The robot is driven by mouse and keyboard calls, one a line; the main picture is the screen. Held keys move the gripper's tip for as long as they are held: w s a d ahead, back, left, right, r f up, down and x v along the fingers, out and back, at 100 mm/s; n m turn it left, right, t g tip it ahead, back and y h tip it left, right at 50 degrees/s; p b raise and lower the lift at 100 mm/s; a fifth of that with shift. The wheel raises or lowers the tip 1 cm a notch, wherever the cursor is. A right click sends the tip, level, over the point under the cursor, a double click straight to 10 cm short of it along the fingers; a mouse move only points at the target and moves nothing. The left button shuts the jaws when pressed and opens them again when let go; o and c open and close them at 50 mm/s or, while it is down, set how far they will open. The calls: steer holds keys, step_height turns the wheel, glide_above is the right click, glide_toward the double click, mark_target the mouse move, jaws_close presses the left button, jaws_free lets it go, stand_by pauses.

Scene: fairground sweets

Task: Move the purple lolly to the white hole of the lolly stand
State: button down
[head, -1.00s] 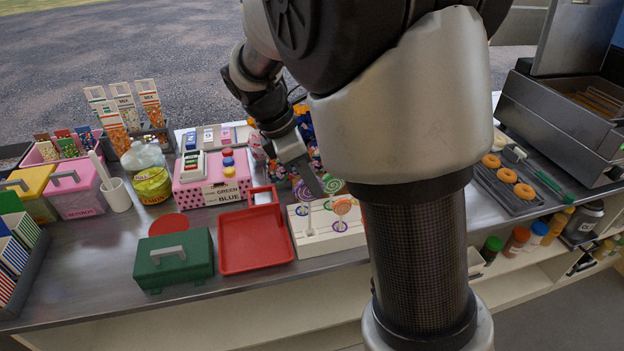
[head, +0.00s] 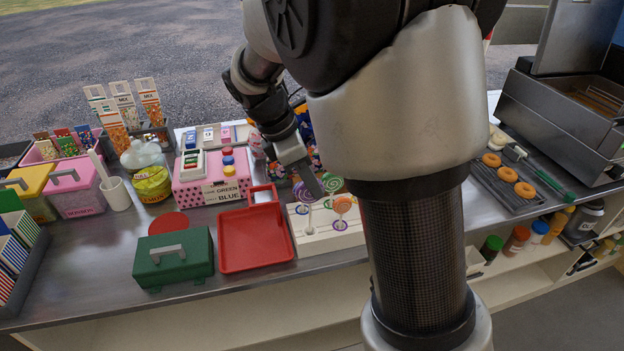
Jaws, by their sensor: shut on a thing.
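The white lolly stand (head: 325,243) is on the counter just right of the red tray. The purple lolly (head: 301,192) is upright over the left part of the stand, its pale stick running down toward the front left of the stand. I cannot tell whether the stick tip is inside the white hole or just above it. A green lolly (head: 332,183) and an orange lolly (head: 342,204) stand to its right. My gripper (head: 314,189) reaches down from the upper left and is shut on the purple lolly; the grip itself is small and partly hidden.
The red tray (head: 255,240) and a green box (head: 173,258) lie left of the stand. A pink dotted box (head: 212,180) is behind the tray. My arm hides the counter right of the stand. Donuts on a dark rack (head: 505,184) are further right.

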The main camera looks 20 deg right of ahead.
mark_target(314, 200)
steer(key=shift+f, duration=0.25)
steer(key=shift+f, duration=0.45)
stand_by(0.5)
steer(key=shift+f, duration=0.5)
steer(key=shift+f+b, duration=0.5)
steer(key=shift+f, duration=0.35)
steer(key=shift+f, duration=0.4)
